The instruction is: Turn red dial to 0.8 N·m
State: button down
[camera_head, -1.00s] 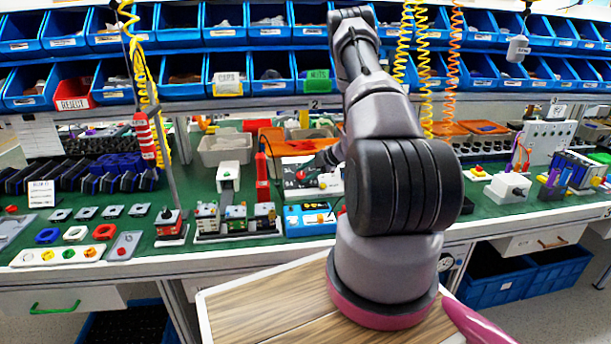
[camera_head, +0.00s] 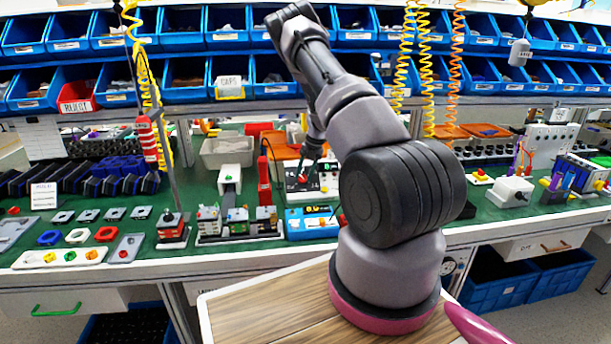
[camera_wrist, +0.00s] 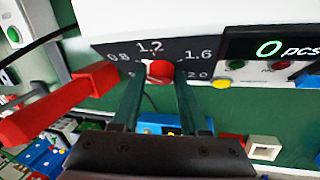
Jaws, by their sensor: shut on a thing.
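The red dial (camera_wrist: 160,71) sits on a dark scale plate (camera_wrist: 112,47) in the wrist view. The scale reads 0.8 at left, 1.2 at top, 1.6 at right and 2.0 at lower right. A lower-left number is partly hidden by a finger. My gripper (camera_wrist: 159,82) is shut on the dial, one finger on each side. A small white mark shows at the dial's upper left; exactly where it points is hard to tell. In the head view my gripper (camera_head: 303,178) is at the white and black device (camera_head: 328,182), and the dial is too small to read.
A red post (camera_head: 264,182) stands left of the device; it also shows in the wrist view (camera_wrist: 60,103). A blue box (camera_head: 310,223) with a display sits in front. A counter display (camera_wrist: 270,47) is right of the dial. Blue bins line the back.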

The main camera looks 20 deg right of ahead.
aim_at(303, 178)
jog(key=shift+w+a+n+g+h, duration=0.15)
jog(key=shift+n+g+h, duration=0.2)
jog(key=shift+n+h, duration=0.4)
jog(key=shift+a+n+g+h, duration=0.1)
jog(key=shift+n+g+h, duration=0.25)
jog(key=shift+n+h, duration=0.35)
jog(key=shift+n, duration=0.25)
jog(key=c, duration=0.7)
grip_release()
notch_tip(303, 178, up, 11)
jog(key=shift+s+a, duration=0.15)
jog(key=shift+s, duration=0.05)
